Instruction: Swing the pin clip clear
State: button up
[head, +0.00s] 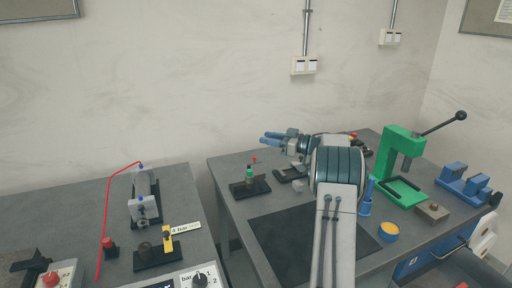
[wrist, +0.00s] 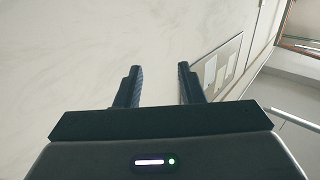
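My gripper (head: 270,137) is raised above the back of the right table and points left toward the wall. In the wrist view its two dark fingers stand apart with only bare wall between them, so my gripper (wrist: 158,85) is open and empty. I cannot make out for certain which part is the pin clip. A small dark fixture (head: 250,188) with a green-topped upright post (head: 249,175) stands on the right table, below and left of my gripper. A small red piece (head: 254,160) shows just behind it. My arm hides part of the table behind and beneath it.
A green press (head: 392,160) with a long lever, a blue fixture (head: 463,183) and a yellow-topped cup (head: 389,231) stand right of my arm. A dark mat (head: 285,240) lies bare in front. The left table (head: 75,205) holds a cylinder (head: 144,195) with a red hose.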

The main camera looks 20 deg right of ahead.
jog(key=shift+s+d+r, duration=1.15)
jog(key=shift+s+d, duration=0.15)
jog(key=shift+d, duration=0.1)
